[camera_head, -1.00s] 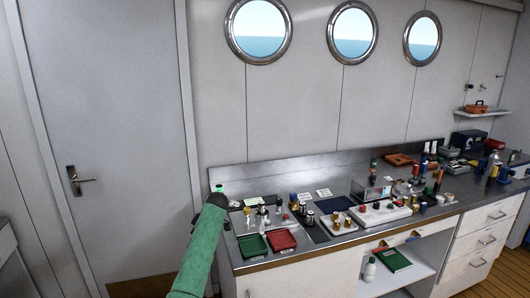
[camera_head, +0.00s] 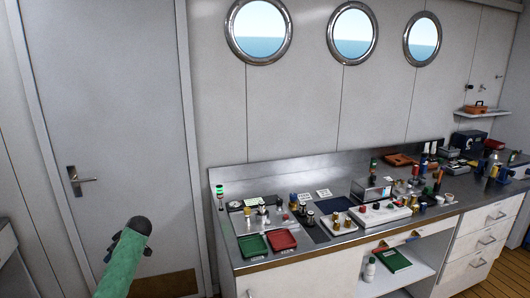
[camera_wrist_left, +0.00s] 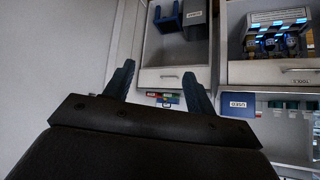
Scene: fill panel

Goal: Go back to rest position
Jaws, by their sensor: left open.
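My left arm, a green link with a dark end (camera_head: 128,240), shows at the lower left of the head view, in front of the door and apart from the counter. My left gripper (camera_wrist_left: 158,88) shows in the left wrist view with its two dark fingers spread and nothing between them. My right gripper is in neither view.
The metal counter (camera_head: 262,264) carries a green tray (camera_head: 253,245), a red tray (camera_head: 283,239), a white panel block (camera_head: 380,214) and many small parts. A grey door (camera_head: 110,120) with a handle (camera_head: 80,180) stands at the left. Drawers (camera_head: 490,217) are under the counter's right end.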

